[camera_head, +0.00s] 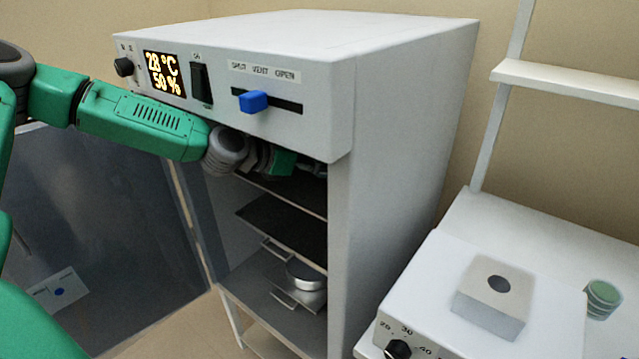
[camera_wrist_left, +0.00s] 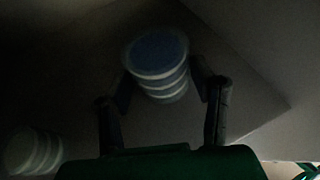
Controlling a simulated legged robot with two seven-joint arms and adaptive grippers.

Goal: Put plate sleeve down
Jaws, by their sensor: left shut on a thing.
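The plate sleeve (camera_wrist_left: 157,62), a stack of round plates with a bluish top and pale bands, stands between the fingers of my left gripper (camera_wrist_left: 161,85) in the dark left wrist view. The gripper is shut on it. In the head view my left gripper (camera_head: 285,163) reaches into the top of the open white incubator (camera_head: 400,150), and the sleeve is hidden there. A grey surface lies behind the sleeve; I cannot tell whether the sleeve touches it. A second, similar stack (camera_wrist_left: 33,150) sits at the lower left of the wrist view. My right gripper is not in view.
The incubator's door (camera_head: 100,220) stands open at the left. A dark shelf (camera_head: 285,225) lies below my gripper, with a metal pan (camera_head: 303,274) on a lower rack. On the right bench are a white knobbed unit with a block (camera_head: 490,300) and a green stack (camera_head: 602,298).

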